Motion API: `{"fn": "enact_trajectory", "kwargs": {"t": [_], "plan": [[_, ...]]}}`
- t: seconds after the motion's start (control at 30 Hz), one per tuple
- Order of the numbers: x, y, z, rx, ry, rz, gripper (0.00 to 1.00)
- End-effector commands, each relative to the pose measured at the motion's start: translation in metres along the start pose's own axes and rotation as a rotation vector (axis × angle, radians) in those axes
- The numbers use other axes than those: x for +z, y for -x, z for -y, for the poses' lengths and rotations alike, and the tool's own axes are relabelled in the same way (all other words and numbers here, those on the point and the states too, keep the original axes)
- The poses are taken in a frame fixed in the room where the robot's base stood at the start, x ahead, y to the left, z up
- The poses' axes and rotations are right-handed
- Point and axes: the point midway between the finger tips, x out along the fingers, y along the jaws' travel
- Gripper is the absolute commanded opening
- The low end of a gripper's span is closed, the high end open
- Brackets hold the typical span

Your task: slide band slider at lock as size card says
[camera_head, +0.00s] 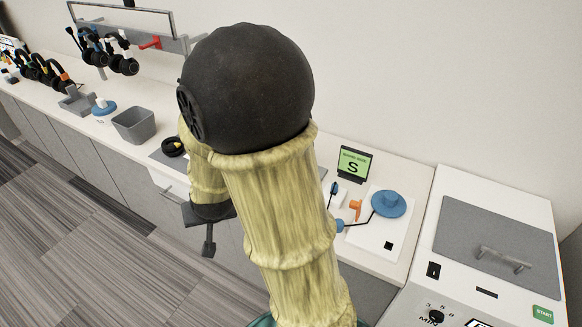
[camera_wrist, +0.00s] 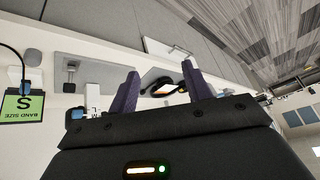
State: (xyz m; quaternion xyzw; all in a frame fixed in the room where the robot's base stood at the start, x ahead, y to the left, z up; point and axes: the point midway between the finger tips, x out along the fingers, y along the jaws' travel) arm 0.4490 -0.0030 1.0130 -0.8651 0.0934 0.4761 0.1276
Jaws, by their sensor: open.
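The size card (camera_head: 355,164) stands on the counter, right of my arm, and reads "BAND SIZE" with a large S. It also shows upside down in the wrist view (camera_wrist: 22,106). A white strip with letters (camera_wrist: 93,99) shows in the wrist view, left of my fingers, with a small blue piece (camera_wrist: 75,113) at its end; I cannot tell whether this is the band slider. My gripper (camera_wrist: 160,88) is open and empty. A black, rounded thing with a pale, orange-edged middle (camera_wrist: 167,87) shows beyond and between the fingers. My arm hides the middle counter in the head view.
A grey clamp (camera_wrist: 70,72) stands on a grey plate. A white board (camera_head: 376,241) carries a blue disc (camera_head: 389,203) and an orange piece (camera_head: 355,207). A white machine (camera_head: 452,300) with a grey lid is at right. A grey bin (camera_head: 136,125) and several headsets (camera_head: 41,69) are at left.

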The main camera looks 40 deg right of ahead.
Motion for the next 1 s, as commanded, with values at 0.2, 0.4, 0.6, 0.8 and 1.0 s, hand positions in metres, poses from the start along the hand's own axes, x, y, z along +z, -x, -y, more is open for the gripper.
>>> {"fn": "enact_trajectory", "kwargs": {"t": [0.2,0.4,0.6,0.8,1.0], "plan": [[-0.034,-0.069,-0.032,0.142,-0.219,-0.279,0.49],[-0.051,-0.101,-0.084,0.366,-0.350,-0.552,0.49],[-0.045,-0.106,-0.135,0.652,-0.383,-0.820,0.49],[-0.035,-0.092,-0.157,0.847,-0.350,-0.987,0.49],[-0.035,-0.086,-0.159,0.877,-0.342,-1.015,0.49]]}}
